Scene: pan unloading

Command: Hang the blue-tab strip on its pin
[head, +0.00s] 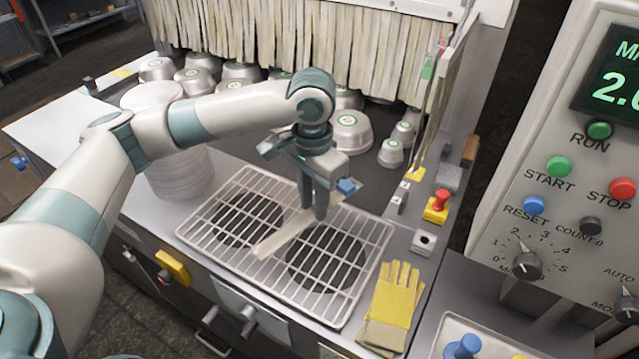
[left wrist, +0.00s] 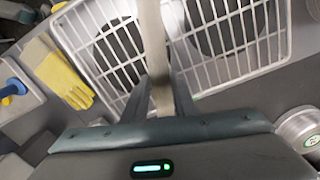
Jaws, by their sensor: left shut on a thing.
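My left gripper (head: 315,212) points down over the wire rack and is shut on a pale strip (head: 280,235). A blue tab (head: 346,186) shows on the strip's far right end, just beyond the fingers. The strip's other end slants toward the front left, over the rack. In the left wrist view the strip (left wrist: 152,35) runs up from between the fingers (left wrist: 161,100); the blue tab is not seen there. Hanging strips at the right side rail carry a green tab (head: 428,68) and a red tab. I cannot make out an empty pin. My right gripper is not in view.
A strip curtain (head: 265,40) hangs behind several metal pans (head: 350,132). The wire rack (head: 345,312) lies over round dark openings. A plate stack (head: 180,170) stands left. Yellow gloves (head: 390,300), a red button (head: 438,203) and a control panel (head: 560,140) are at right.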

